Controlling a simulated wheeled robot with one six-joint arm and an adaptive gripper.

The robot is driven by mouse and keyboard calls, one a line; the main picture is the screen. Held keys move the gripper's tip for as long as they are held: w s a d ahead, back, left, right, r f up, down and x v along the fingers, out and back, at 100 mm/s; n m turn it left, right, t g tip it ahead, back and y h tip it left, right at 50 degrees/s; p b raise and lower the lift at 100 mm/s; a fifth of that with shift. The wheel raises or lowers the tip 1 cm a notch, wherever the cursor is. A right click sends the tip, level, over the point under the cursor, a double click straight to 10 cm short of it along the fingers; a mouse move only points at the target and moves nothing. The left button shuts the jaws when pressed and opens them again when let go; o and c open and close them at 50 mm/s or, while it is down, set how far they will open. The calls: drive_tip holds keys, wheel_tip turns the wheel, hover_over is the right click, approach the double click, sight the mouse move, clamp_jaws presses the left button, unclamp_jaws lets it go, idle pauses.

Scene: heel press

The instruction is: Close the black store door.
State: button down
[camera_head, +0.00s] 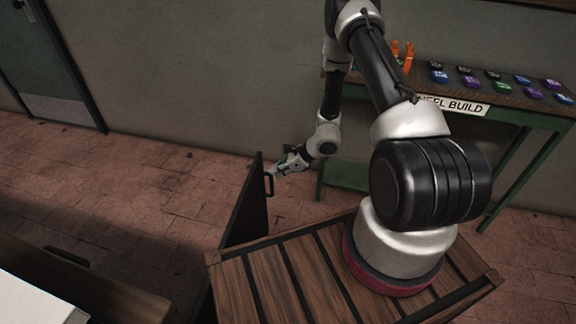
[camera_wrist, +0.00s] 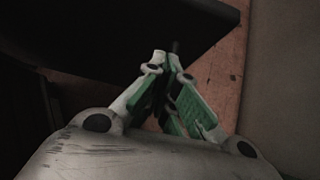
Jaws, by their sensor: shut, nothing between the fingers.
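The black store door (camera_head: 247,205) stands open, seen nearly edge-on left of centre in the head view. Its dark handle (camera_head: 269,184) sticks out on the right side near the top. My gripper (camera_head: 274,172) is shut and empty, with its tips right at the handle. I cannot tell whether they touch it. In the wrist view the shut fingers (camera_wrist: 171,52) reach toward a dark panel (camera_wrist: 110,35), which looks like the door. A small dark piece beyond the fingertips may be the handle.
A slatted wooden top (camera_head: 290,285) lies under my arm. A green bench (camera_head: 350,175) labelled "HEEL BUILD" with several small coloured items stands at the right. A brown cabinet or counter (camera_head: 110,295) is at lower left. Brick floor (camera_head: 170,190) is open left of the door.

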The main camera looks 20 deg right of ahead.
sight(259, 175)
drive_tip(key=shift+w+a+r, duration=0.1)
drive_tip(key=shift+w+a, duration=0.35)
drive_tip(key=shift+a, duration=0.3)
drive_tip(key=shift+w+a+r, duration=0.1)
drive_tip(key=shift+w+a, duration=0.35)
drive_tip(key=shift+a, duration=0.3)
drive_tip(key=shift+a, duration=0.15)
